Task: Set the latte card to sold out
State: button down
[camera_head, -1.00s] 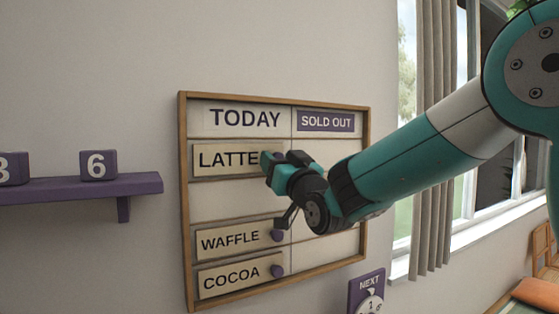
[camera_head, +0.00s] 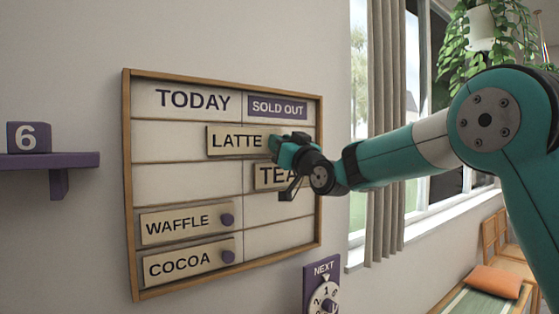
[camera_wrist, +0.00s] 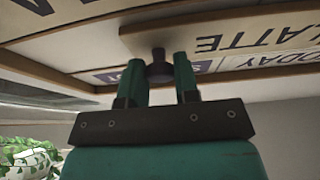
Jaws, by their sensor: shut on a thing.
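The latte card (camera_head: 235,140) is a pale wooden plate in the second row of the menu board (camera_head: 128,185). It straddles the divider between the TODAY column and the SOLD OUT column (camera_head: 277,107). My gripper (camera_head: 281,144) is at the card's right end. In the wrist view my gripper (camera_wrist: 160,66) is shut on the card's dark knob (camera_wrist: 159,73), one finger on each side. The latte card (camera_wrist: 235,38) appears upside down there. My gripper hides the card's right end in the head view.
The tea card (camera_head: 268,177) sits in the SOLD OUT column one row below, partly behind my gripper. Waffle (camera_head: 180,222) and cocoa (camera_head: 180,263) cards are in the TODAY column. A NEXT dial (camera_head: 322,292) hangs below right. A purple shelf (camera_head: 60,160) is at left.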

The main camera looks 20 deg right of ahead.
jog(key=shift+w+d+b, duration=0.4)
jog(key=shift+w+d, duration=0.35)
jog(key=shift+d, duration=1.15)
jog(key=shift+w+d+b, duration=0.4)
jog(key=shift+w+d, duration=0.3)
jog(key=shift+d, duration=1.15)
jog(key=shift+w+d+b, duration=0.4)
jog(key=shift+w+d, duration=0.35)
jog(key=shift+d, duration=1.15)
jog(key=shift+r, duration=0.1)
jog(key=c, duration=0.9)
grip_release()
jog(key=shift+w+d, duration=0.1)
jog(key=shift+d, duration=0.05)
jog(key=shift+o, duration=0.2)
jog(key=b+v, duration=0.8)
jog(key=v, duration=0.9)
jog(key=shift+s, duration=0.2)
